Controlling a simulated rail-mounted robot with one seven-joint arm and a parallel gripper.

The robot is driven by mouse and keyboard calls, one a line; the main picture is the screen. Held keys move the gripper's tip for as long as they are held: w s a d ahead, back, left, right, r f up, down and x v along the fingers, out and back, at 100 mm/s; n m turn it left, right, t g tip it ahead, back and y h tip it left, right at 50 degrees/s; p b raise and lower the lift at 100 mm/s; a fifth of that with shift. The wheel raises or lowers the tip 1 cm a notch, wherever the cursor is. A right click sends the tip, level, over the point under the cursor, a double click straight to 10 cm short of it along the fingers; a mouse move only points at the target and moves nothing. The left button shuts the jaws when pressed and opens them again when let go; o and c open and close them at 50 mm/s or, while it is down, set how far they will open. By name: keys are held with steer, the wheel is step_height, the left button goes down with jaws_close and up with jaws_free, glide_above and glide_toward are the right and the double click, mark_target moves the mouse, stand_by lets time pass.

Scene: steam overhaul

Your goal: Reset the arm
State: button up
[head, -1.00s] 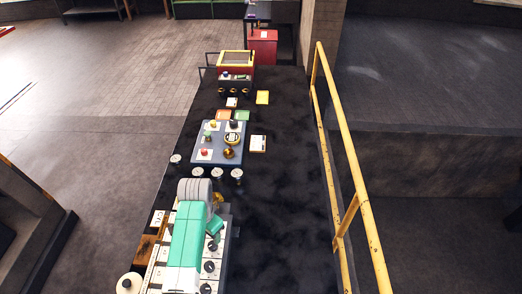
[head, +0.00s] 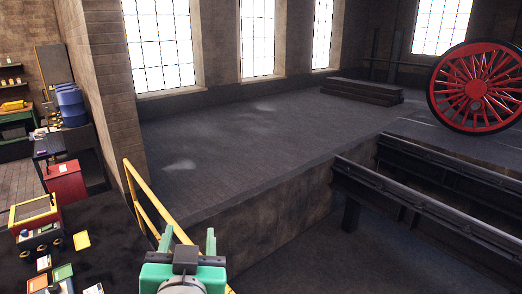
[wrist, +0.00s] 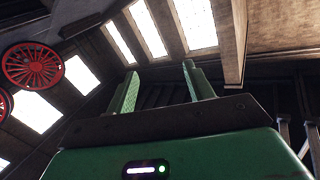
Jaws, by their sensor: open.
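My gripper (head: 188,243) shows at the bottom of the head view, with its green fingers pointing up and spread apart. It is open and nothing is between the fingers. In the wrist view my gripper (wrist: 160,88) is also open and empty, with windows and roof structure behind it. It is beside the yellow railing and apart from the items on the dark bench.
The yellow railing (head: 150,205) runs close on the left of my gripper. The dark bench (head: 115,235) at the lower left bears a red-and-yellow box (head: 34,212) and cards. A red spoked wheel (head: 475,88) stands far right, beyond a pit with dark rails (head: 430,215).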

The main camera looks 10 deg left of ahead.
steer(key=s+d+r+t+h, duration=0.2)
steer(key=s+d+r+t, duration=0.2)
steer(key=s+d+r, duration=0.3)
steer(key=s+d+r+t+h+p, duration=0.1)
steer(key=s+d+r+t, duration=0.3)
steer(key=s+d+r, duration=0.4)
step_height(320, 180, up, 5)
steer(key=shift+s+d+f+m+h, duration=0.2)
steer(key=shift+d+m+h, duration=0.1)
steer(key=shift+h, duration=0.3)
